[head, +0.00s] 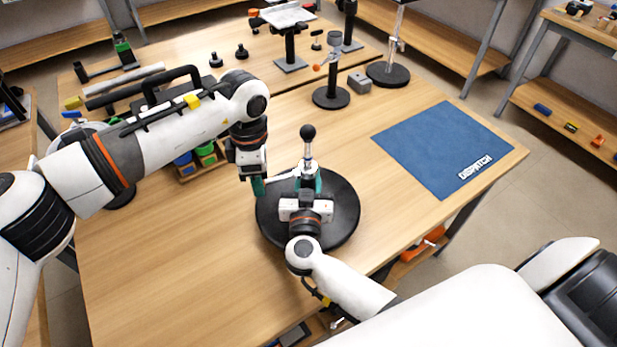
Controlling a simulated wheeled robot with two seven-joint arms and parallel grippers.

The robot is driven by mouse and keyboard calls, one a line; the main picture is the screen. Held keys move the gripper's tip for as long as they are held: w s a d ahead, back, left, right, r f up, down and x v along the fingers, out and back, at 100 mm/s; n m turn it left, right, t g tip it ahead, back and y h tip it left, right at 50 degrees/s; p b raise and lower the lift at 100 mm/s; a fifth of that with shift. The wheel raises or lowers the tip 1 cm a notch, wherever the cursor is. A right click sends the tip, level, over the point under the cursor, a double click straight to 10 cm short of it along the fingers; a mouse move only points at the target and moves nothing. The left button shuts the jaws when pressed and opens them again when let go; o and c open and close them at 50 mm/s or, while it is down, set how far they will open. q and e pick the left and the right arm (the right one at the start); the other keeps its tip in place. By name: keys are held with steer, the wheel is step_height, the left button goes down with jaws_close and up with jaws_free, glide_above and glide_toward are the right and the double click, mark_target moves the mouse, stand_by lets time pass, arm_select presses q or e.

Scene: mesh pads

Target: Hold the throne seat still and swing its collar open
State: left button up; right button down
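The throne seat stands upright on a wide black round base (345,210), with a silver post (308,150) and a black ball (307,132) on top. The collar (309,168) is on the post, and a thin pale lever (281,176) points left from it. My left gripper (259,188) points down by the lever's outer end, above the base's left edge. Whether it touches the lever is unclear. My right gripper (309,181) reaches in from the front, its teal fingers around or beside the lower post. Its own body hides the contact and the finger gap.
A blue dispatch mat (445,148) lies at the right. Behind are a small round stand (331,97), a grey block (360,82) and a taller stand (388,73). The front left tabletop is clear.

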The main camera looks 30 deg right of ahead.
steer(key=shift+s+a+f, duration=0.1)
steer(key=shift+s+f, duration=0.05)
steer(key=shift+f, duration=0.3)
arm_select(q)
steer(key=c, duration=0.8)
steer(key=shift+w+d, duration=0.25)
steer(key=shift+w, duration=0.5)
steer(key=shift+w+d, duration=0.25)
steer(key=shift+w, duration=0.5)
steer(key=o, duration=1)
step_height(320, 180, up, 12)
steer(key=shift+r, duration=0.1)
arm_select(e)
steer(key=c, duration=1)
jaws_free()
steer(key=shift+r, duration=0.25)
